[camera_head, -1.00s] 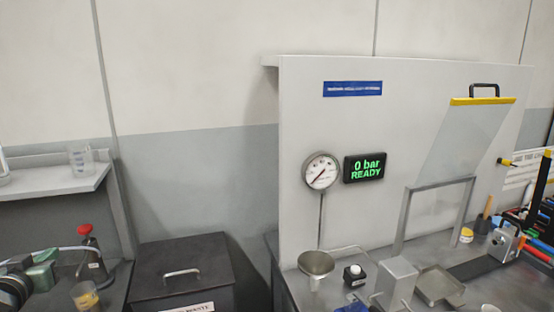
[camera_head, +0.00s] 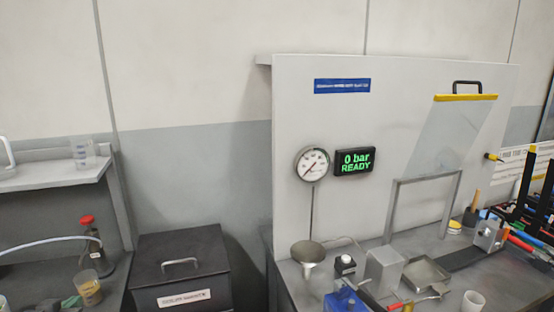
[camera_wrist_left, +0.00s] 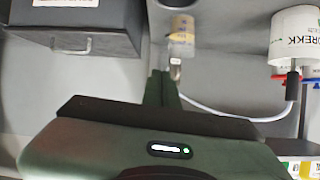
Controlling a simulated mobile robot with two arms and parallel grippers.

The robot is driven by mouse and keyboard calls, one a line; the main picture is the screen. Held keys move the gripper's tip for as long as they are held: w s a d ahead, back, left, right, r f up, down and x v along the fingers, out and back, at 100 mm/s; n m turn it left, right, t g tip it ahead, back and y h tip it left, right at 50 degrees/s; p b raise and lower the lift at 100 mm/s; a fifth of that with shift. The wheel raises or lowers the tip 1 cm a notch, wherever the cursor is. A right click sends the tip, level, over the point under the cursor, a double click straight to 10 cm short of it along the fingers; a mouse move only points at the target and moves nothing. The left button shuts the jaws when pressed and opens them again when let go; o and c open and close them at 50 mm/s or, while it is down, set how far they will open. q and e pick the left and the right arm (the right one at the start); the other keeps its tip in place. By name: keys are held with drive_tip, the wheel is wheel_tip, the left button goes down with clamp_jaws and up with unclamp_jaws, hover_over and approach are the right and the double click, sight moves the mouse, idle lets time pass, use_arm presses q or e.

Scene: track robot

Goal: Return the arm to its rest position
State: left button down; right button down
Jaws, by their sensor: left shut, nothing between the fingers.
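In the left wrist view, my left gripper (camera_wrist_left: 164,82) shows as dark green, closed fingers above its broad dark body. Nothing is between the fingers. They point towards a small clear beaker with yellow contents (camera_wrist_left: 182,48). In the head view the beaker (camera_head: 88,290) stands at the lower left. A small green piece beside it at the bottom edge looks like the tip of my left gripper (camera_head: 71,301); the rest of the arm is cut off. My right gripper is not in view.
A black lidded waste box (camera_head: 180,265) stands right of the beaker. A red-capped bottle (camera_head: 92,245) and a hose are behind the beaker. The press bench has a gauge (camera_head: 312,164), a "0 bar READY" display (camera_head: 355,161) and a raised clear shield (camera_head: 452,135).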

use_arm(q)
drive_tip(key=s+d+f+m+g+h, duration=0.2)
drive_tip(key=s+d+f+g, duration=0.2)
drive_tip(key=s+d+f, duration=0.95)
drive_tip(key=s+d+f+m+g+h, duration=0.25)
drive_tip(key=s+d+g, duration=0.25)
drive_tip(key=s+d, duration=0.85)
wheel_tip(320, 180, down, 25)
drive_tip(key=s, duration=0.2)
drive_tip(key=s+a+f+g, duration=0.1)
drive_tip(key=s+a+f, duration=0.1)
drive_tip(key=s+f, duration=0.6)
drive_tip(key=s+a+f+g, duration=0.1)
drive_tip(key=s+f, duration=0.8)
drive_tip(key=f, duration=0.1)
drive_tip(key=shift+s+a+y, duration=0.3)
drive_tip(key=shift+a+y, duration=0.05)
drive_tip(key=shift+a, duration=0.05)
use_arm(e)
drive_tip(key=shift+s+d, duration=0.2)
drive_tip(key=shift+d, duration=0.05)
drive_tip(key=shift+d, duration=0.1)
